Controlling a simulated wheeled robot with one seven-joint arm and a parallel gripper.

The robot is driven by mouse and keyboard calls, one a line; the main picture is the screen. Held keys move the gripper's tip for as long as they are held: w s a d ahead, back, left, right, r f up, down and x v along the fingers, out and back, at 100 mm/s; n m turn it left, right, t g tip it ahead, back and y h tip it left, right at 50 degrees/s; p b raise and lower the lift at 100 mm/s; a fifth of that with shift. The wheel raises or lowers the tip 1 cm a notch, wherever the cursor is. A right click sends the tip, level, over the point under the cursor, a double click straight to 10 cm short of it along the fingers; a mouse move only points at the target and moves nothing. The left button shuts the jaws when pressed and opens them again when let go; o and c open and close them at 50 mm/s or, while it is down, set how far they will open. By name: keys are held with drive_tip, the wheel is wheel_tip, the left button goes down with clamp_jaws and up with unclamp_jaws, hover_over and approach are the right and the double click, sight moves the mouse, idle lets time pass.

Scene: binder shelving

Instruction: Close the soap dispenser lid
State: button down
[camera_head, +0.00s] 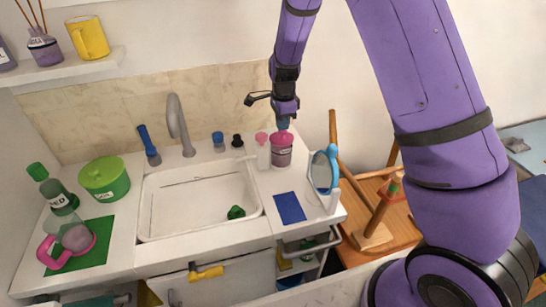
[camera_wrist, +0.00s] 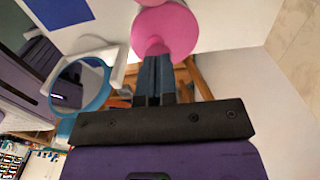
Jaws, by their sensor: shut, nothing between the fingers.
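A mauve container with a pink lid (camera_head: 281,149) stands on the counter to the right of the sink; it appears to be the soap dispenser. Its round pink lid (camera_wrist: 172,24) fills the top middle of the wrist view. My gripper (camera_head: 283,126) points down right over this lid. In the wrist view my gripper (camera_wrist: 154,60) has its two dark fingers together, with their tips at the lid's near edge. They seem to touch it, but a small gap cannot be ruled out. I cannot tell whether the lid is fully seated.
A pale bottle with a pink cap (camera_head: 262,151) stands close to the container's left. A round blue-framed mirror (camera_head: 322,171) stands to its right, near a flat blue pad (camera_head: 289,208). The white sink (camera_head: 198,204) lies left. A wooden chair (camera_head: 372,235) stands beyond the counter's right edge.

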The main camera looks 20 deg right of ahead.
drive_tip(key=shift+s+f, duration=0.25)
drive_tip(key=shift+s, duration=0.05)
drive_tip(key=shift+s+f, duration=0.15)
idle(0.3)
wheel_tip(320, 180, up, 9)
idle(0.8)
idle(0.4)
